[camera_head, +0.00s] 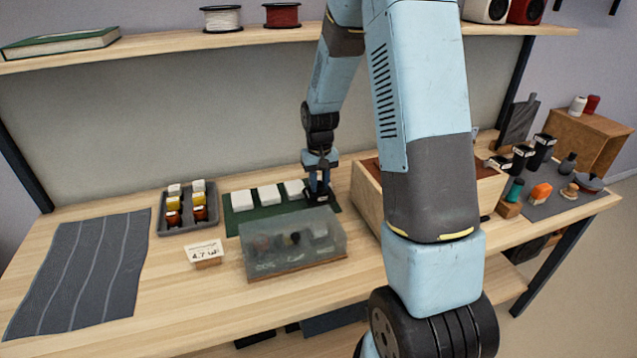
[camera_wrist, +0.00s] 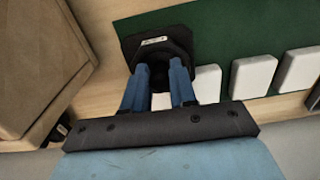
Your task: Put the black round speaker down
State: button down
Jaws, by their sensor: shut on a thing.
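My gripper (camera_head: 319,186) points down at the right end of the dark green mat (camera_head: 238,222), close to the back of the table. In the wrist view its two blue fingers (camera_wrist: 159,70) are closed on the black speaker (camera_wrist: 160,45), which has a broad dark face with a small white label. The speaker overlaps the end of the green mat (camera_wrist: 225,25) and some bare wood. I cannot tell whether it touches the surface. White blocks (camera_head: 269,194) stand in a row on the mat, left of the speaker; they also show in the wrist view (camera_wrist: 253,76).
A translucent bin (camera_head: 290,250) stands in front of the mat. A wooden box (camera_head: 366,195) is close to the right of my gripper. A grey tray (camera_head: 187,228) with small jars and a dark ribbed cloth (camera_head: 80,265) lie to the left. A shelf runs above.

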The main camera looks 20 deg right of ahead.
jog(key=c, duration=0.9)
grip_release()
notch_tip(320, 180, up, 12)
jog(key=s+a+r+t, duration=0.1)
jog(key=s+r+t, duration=0.2)
jog(key=s+r, duration=1)
jog(key=s+r+t, duration=0.2)
jog(key=s+r, duration=0.1)
jog(key=s, duration=1.2)
jog(key=shift+a+r+t, duration=0.3)
jog(key=shift+a+r, duration=0.05)
